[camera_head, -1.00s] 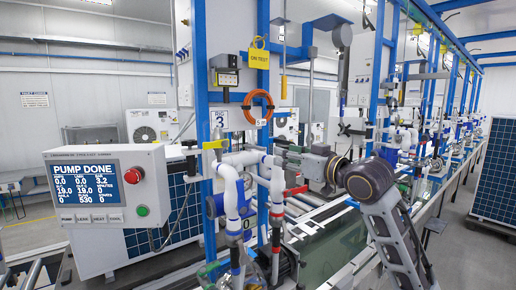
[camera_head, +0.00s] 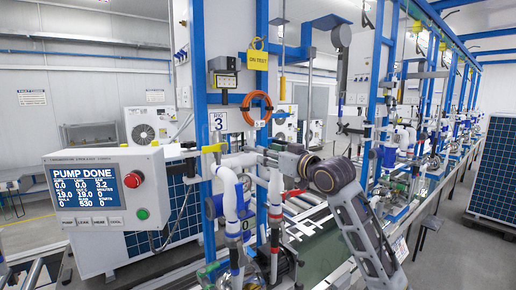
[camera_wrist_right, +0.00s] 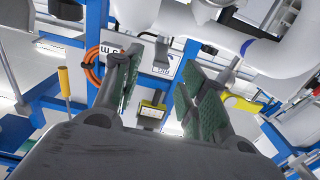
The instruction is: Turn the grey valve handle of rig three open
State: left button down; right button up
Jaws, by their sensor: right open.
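The RIG 3 sign (camera_head: 218,122) hangs on the blue frame above white pipework (camera_head: 232,190). My right gripper (camera_head: 262,158) reaches in from the right at the height of the upper pipe. In the right wrist view my right gripper (camera_wrist_right: 160,85) is open, with green-padded fingers apart and nothing between the pads. A grey lever-like part (camera_wrist_right: 229,70), possibly the grey valve handle, shows beside the right-hand finger's tip; I cannot tell whether they touch. In the head view I cannot make the grey handle out clearly. My left gripper is not in view.
A yellow handle (camera_head: 213,148) sits left of the upper pipe; a red handle (camera_head: 294,193) is below my gripper. A control box (camera_head: 108,190) reads PUMP DONE. An orange hose coil (camera_head: 257,109) hangs above. Further rigs line the bench to the right.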

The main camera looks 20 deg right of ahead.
aim_at(253, 150)
jog(key=shift+p+x, duration=0.9)
jog(key=shift+x, duration=2.3)
jog(key=shift+c, duration=0.3)
grip_shut()
